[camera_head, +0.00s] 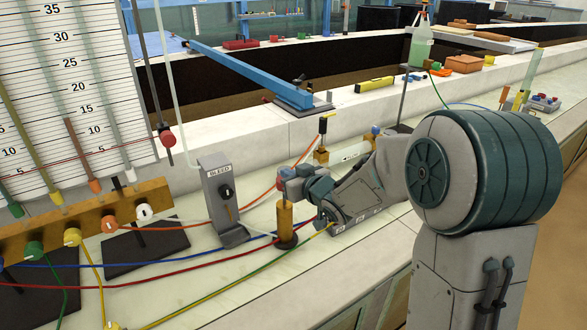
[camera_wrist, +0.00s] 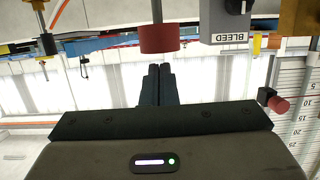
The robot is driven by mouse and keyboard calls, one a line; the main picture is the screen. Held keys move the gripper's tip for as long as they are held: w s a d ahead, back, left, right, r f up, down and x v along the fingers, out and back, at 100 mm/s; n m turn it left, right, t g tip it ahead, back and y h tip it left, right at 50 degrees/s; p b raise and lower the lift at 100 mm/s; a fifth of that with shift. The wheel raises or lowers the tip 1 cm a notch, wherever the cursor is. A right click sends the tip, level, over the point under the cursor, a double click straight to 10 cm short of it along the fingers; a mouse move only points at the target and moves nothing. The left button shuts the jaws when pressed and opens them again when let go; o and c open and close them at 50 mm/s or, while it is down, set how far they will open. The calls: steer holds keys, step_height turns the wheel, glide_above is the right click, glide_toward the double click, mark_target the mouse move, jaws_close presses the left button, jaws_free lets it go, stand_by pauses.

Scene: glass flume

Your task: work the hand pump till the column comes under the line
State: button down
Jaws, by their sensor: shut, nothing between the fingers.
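The hand pump (camera_head: 284,218) is a brass cylinder on a dark round base on the bench. Its red knob (camera_wrist: 158,39) shows close up in the wrist view. My gripper (camera_wrist: 158,70) is shut and empty, its fingertips near the knob; I cannot tell whether they touch. In the head view my gripper (camera_head: 287,178) is at the pump's top and hides the knob partly. The gauge board (camera_head: 95,75) at left has several tubes. A thin red line (camera_head: 110,151) with a red clamp (camera_head: 167,138) crosses it. An orange column (camera_head: 80,150) reaches above that line.
A grey BLEED box (camera_head: 222,200) with a black knob stands left of the pump. A brass manifold (camera_head: 85,222) with coloured valves is further left. Coloured hoses run along the bench. A blue bar (camera_head: 250,75), a yellow level (camera_head: 374,85) and a green bottle (camera_head: 420,45) are behind.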

steer(key=shift+f, duration=0.35)
step_height(320, 180, down, 5)
steer(key=b, duration=0.5)
steer(key=shift+f, duration=0.15)
steer(key=s+d+r+p, duration=0.3)
steer(key=s+d+r, duration=0.2)
steer(key=s, duration=0.3)
steer(key=shift+d+r+p, duration=0.25)
steer(key=shift+r+p, duration=0.05)
steer(key=shift+r, duration=0.6)
stand_by(1.8)
